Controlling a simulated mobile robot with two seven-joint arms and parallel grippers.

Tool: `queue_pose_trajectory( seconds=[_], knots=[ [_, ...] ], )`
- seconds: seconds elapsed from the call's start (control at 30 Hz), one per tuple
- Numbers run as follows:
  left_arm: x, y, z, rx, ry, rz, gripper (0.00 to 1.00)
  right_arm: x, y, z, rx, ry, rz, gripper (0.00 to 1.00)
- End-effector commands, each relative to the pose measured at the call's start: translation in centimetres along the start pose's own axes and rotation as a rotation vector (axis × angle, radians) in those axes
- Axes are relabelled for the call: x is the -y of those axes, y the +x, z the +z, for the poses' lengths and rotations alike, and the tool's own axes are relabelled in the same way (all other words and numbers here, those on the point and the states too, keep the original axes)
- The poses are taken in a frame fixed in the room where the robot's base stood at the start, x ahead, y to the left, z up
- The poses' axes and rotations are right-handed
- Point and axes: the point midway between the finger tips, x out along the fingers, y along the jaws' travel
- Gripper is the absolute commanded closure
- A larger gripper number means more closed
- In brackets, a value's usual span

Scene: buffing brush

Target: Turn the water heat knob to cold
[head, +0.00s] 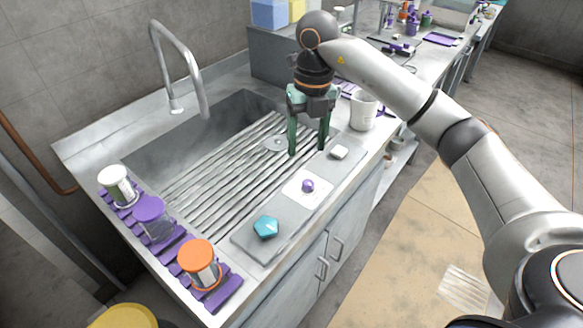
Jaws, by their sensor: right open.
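A grey panel strip (284,211) runs along the sink's front edge. On it sit a teal pentagon-shaped piece (265,227), a small purple round knob (308,186) on a white square plate (297,195), and a small whitish block (339,152). I cannot tell for sure which of these is the water heat knob, and no marking is readable. My right gripper (307,153) points down with its green fingers apart and nothing between them. It is above the strip's far part, near the whitish block and beyond the purple knob. My left gripper is not in view.
The metal sink (215,160) with a ribbed drainer and a curved faucet (181,62) lies left. Jars with an orange lid (196,255), purple lid (149,209) and white lid (112,175) stand on purple racks. A white cup (363,111) stands right of my gripper.

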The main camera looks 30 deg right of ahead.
Motion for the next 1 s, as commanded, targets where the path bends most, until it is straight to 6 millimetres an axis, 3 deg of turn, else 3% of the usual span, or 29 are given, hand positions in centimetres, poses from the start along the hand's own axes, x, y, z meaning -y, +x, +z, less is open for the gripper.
queue_pose_trajectory(
  seconds=[0.17, 0.7, 1.0],
  knots=[
    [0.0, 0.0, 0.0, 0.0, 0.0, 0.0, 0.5, 1.4, -0.4, 0.3, 0.013, 0.035, -0.052, 0.36],
    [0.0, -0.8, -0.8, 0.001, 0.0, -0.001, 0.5, 1.8, 9.3, 0.3, 0.009, 0.032, -0.049, 0.36],
    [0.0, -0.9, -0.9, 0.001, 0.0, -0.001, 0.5, 1.9, 11.6, 0.4, 0.013, 0.03, -0.047, 0.36]
  ],
)
